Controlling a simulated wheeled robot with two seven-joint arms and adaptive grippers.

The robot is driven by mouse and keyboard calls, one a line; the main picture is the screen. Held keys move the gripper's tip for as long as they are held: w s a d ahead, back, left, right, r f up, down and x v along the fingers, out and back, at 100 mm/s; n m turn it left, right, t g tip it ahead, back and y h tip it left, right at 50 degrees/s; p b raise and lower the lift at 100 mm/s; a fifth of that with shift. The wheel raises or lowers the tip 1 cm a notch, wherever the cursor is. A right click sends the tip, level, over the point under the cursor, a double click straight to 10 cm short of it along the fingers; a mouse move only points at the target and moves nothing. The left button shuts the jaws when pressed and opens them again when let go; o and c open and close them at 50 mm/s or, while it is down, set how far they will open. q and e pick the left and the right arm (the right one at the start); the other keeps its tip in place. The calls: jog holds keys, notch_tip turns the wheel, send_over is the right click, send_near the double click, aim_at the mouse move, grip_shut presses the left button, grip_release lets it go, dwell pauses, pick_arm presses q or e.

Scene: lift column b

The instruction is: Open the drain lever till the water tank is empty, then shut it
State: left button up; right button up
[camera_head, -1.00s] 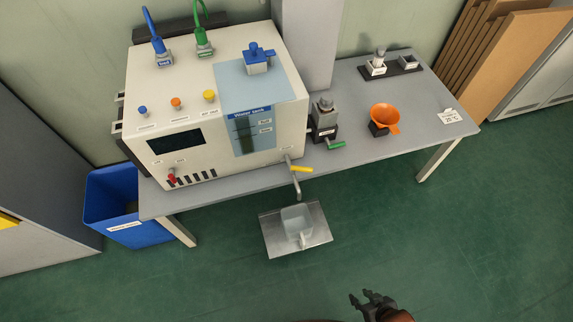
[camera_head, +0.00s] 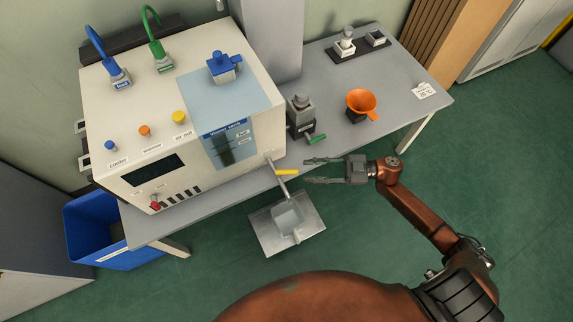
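The white machine (camera_head: 180,100) stands on the table and carries the water tank panel (camera_head: 226,148) on its front right. The dark level window in the panel is too small to read for certain. The yellow drain lever (camera_head: 288,172) sticks out to the right from the drain pipe (camera_head: 281,186) at the machine's lower right corner. My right gripper (camera_head: 307,171) is open and empty, its fingers pointing left, just right of the lever's tip. The fingers seem apart from the lever. My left gripper is out of view.
A clear container (camera_head: 289,217) sits on a metal tray (camera_head: 262,232) below the drain pipe. A blue bin (camera_head: 90,232) is at left.

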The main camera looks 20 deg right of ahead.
aim_at(281, 172)
jog(key=shift+g, duration=0.3)
jog(key=b+x, duration=0.2)
jog(key=x, duration=0.4)
jog(key=shift+a, duration=0.15)
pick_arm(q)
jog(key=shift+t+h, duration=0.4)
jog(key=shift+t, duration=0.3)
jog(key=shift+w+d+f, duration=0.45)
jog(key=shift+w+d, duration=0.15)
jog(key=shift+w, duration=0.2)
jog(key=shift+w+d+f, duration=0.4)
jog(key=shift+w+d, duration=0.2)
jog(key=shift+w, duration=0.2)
pick_arm(e)
jog(key=shift+w+a+r, duration=0.15)
jog(key=shift+w+a, duration=0.1)
jog(key=shift+a, duration=0.45)
jog(key=shift+c, duration=0.2)
grip_shut()
